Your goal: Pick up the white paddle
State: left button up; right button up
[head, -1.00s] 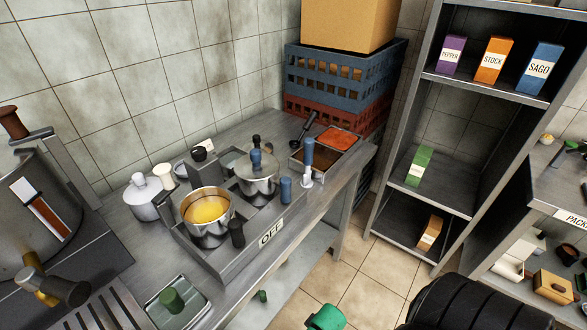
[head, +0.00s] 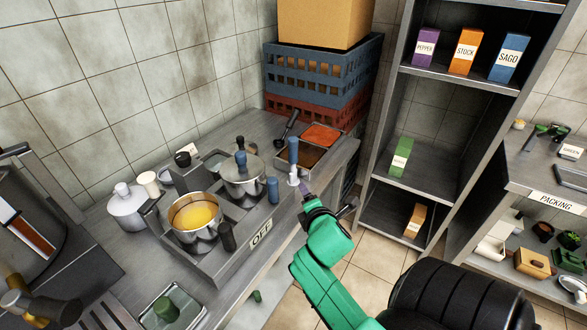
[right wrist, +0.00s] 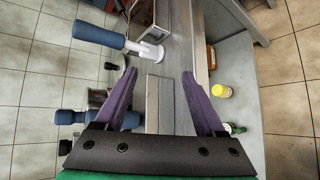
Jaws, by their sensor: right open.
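The white paddle (head: 293,179) has a blue handle and stands upright at the counter's front edge, beside the burner unit. It also shows in the right wrist view (right wrist: 150,51), with its handle towards the upper left. My right gripper (head: 304,191) is open and empty. Its purple fingers (right wrist: 158,73) point at the paddle from the right, and the white part lies just beyond the fingertips. I cannot tell whether they touch. My left gripper is not in view.
Shelves (head: 437,173) stand to the right. The floor between is clear.

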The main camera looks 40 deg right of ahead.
notch_tip(320, 180, up, 4)
jog(key=w+d+n+t+h, duration=0.1)
jog(key=w+d+n+t, duration=0.1)
jog(key=n, duration=0.3)
jog(key=n+t, duration=0.3)
jog(key=n, duration=0.6)
send_near(291, 139)
jog(key=shift+n+h, duration=0.3)
jog(key=x, duration=0.4)
jog(key=f+p+x, duration=0.1)
jog(key=x, duration=0.3)
jog(key=f+p+x, duration=0.1)
jog(key=x, duration=0.3)
jog(key=shift+w+d, duration=0.25)
jog(key=shift+d, duration=0.1)
jog(key=shift+w+d+f, duration=0.15)
jog(key=shift+w+f, duration=0.1)
jog(key=shift+w, duration=0.1)
jog(key=shift+s+r, duration=0.1)
jog(key=c, duration=0.4)
grip_shut()
